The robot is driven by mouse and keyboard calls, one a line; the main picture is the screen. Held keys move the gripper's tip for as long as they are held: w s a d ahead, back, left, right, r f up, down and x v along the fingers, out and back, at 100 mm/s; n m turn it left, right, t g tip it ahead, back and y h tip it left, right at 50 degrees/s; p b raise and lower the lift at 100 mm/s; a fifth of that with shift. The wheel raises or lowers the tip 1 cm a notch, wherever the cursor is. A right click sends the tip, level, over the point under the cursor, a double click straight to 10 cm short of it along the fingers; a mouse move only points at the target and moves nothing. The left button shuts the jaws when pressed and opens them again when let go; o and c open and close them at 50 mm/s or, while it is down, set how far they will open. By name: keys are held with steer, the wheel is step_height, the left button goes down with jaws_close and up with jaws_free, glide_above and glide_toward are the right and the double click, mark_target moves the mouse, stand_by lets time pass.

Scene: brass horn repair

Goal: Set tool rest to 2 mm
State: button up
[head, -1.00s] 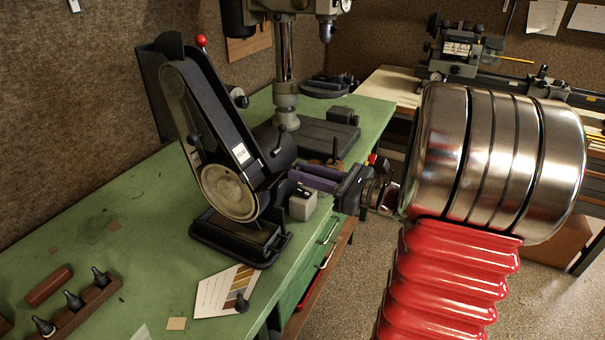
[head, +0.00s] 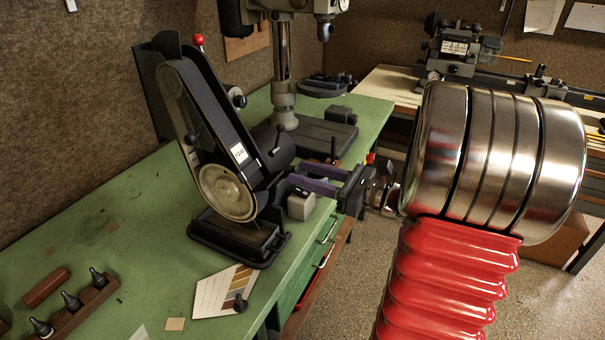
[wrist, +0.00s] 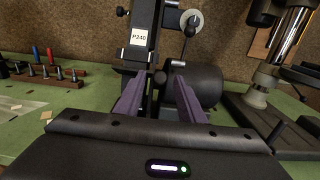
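The black belt grinder (head: 218,118) stands on the green bench, its belt arm tilted and its round pale wheel cover low at the front. A P240 label (wrist: 139,37) on it reads clearly in the wrist view. I cannot clearly pick out the tool rest or any 2 mm gap. My gripper (head: 292,178) is open at the grinder's right side, its purple fingers apart. In the wrist view my gripper (wrist: 160,76) has a dark post with a small knob (wrist: 177,63) showing between or beyond its fingers. I cannot tell whether they touch.
A grey box (head: 301,206) sits just below my fingers. A drill press (head: 284,75) stands behind. A wooden tool block (head: 80,305) and a colour card (head: 222,291) lie on the bench (head: 130,225). A lathe-like machine (head: 462,50) stands at the back right.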

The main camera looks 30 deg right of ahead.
steer(key=v, duration=1.2)
steer(key=shift+s, duration=0.25)
steer(key=s+a+f+n+g, duration=0.1)
steer(key=a+f+n+g, duration=0.1)
steer(key=a+n+g, duration=0.65)
steer(key=s+a+f+n+g, duration=0.1)
steer(key=a+f+n+g, duration=0.25)
steer(key=a, duration=0.95)
steer(key=s+a+r+n+t+h, duration=0.2)
steer(key=a+n+h, duration=0.3)
steer(key=n, duration=1.3)
steer(key=s+r+h, duration=0.1)
steer(key=h, duration=0.3)
steer(key=shift+s, duration=0.35)
steer(key=shift+c, duration=0.2)
